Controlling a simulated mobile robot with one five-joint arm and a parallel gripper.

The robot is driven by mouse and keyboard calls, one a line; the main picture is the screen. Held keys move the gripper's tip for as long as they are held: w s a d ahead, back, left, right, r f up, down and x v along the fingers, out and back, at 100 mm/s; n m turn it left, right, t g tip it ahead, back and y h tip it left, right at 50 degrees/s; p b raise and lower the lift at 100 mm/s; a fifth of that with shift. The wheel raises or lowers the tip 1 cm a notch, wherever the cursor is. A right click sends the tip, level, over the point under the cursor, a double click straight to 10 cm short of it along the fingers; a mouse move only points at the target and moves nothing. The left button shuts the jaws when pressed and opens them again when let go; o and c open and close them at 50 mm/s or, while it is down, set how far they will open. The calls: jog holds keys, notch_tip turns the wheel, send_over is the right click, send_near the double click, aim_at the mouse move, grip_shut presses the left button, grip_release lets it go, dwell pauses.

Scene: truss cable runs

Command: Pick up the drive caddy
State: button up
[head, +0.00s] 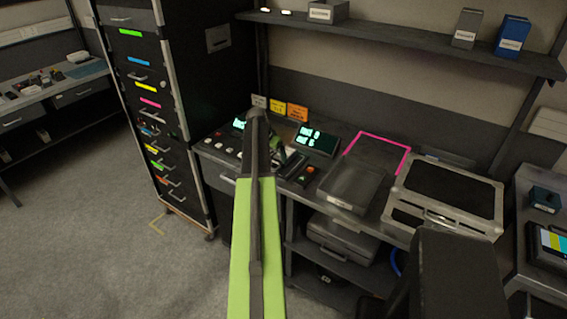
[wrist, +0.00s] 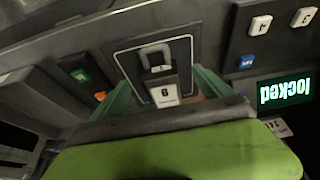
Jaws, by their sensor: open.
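In the head view my gripper (head: 281,152) is over the console, and my arm hides much of that spot, so the caddy is not clear there.
A lit screen (wrist: 286,91) reading "locked" appears upside down beside the caddy, near white keys (wrist: 260,24). In the head view, a grey case (head: 352,187) and a silver-framed case (head: 447,195) lie right of the console. A black drawer cabinet (head: 150,100) stands left.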

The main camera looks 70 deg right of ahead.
aim_at(277, 160)
jog(key=b+x, duration=0.4)
jog(key=x, duration=0.1)
jog(key=shift+d+f, duration=0.1)
jog(key=shift+f, duration=0.05)
jog(key=shift+s+r, duration=0.1)
jog(key=shift+r, duration=0.1)
grip_shut()
notch_tip(277, 160, up, 5)
jog(key=p, duration=0.4)
jog(key=shift+f+p, duration=0.1)
jog(key=shift+p, duration=0.2)
jog(key=s+a+r+p, duration=0.3)
jog(key=s+r+p, duration=0.3)
jog(key=s, duration=0.5)
notch_tip(277, 160, up, 6)
jog(key=p, duration=0.6)
jog(key=shift+s+d+r, duration=0.1)
jog(key=shift+s, duration=0.05)
